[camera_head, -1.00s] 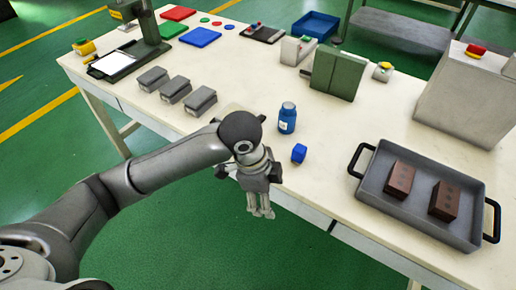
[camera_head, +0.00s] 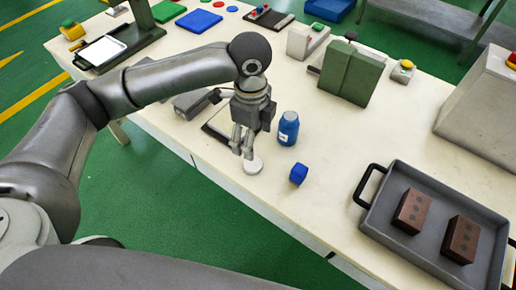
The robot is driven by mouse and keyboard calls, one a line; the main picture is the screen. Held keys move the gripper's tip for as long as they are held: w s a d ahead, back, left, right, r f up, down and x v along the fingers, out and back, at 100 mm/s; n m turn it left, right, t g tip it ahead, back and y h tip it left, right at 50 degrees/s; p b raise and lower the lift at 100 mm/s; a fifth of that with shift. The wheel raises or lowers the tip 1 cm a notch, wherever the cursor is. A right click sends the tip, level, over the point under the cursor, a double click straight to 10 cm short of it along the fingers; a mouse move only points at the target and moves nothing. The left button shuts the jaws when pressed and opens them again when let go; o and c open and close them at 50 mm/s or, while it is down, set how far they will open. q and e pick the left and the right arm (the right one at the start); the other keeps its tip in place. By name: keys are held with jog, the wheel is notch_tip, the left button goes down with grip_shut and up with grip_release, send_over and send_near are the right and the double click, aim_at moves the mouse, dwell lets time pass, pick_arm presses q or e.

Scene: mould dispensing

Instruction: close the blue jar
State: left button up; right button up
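A white round disc (camera_head: 253,165), which looks like a lid, lies flat on the table to the front left of the jar. My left gripper (camera_head: 243,153) points down just above and behind the disc, left of the jar. Its fingers are close together, and I cannot tell whether there is a gap or contact with the disc. My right gripper is not in view.
A grey tray (camera_head: 433,232) with two brown blocks is at the right. A green block (camera_head: 350,74) stands behind the jar. A dark-framed flat item (camera_head: 217,128) lies behind my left gripper, partly hidden.

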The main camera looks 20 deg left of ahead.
pick_arm(q)
send_over(252, 163)
jog(key=f, duration=0.5)
jog(key=shift+s+d+f, duration=0.1)
jog(key=shift+s+f, duration=0.1)
jog(key=shift+f, duration=0.3)
notch_tip(252, 163, down, 4)
jog(key=shift+w+r+p, duration=0.15)
jog(key=shift+r+p, duration=0.05)
jog(key=shift+p, duration=0.25)
jog(key=shift+f, duration=0.5)
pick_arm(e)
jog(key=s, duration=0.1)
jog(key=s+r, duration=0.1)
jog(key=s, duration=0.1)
pick_arm(q)
jog(key=shift+c, duration=0.5)
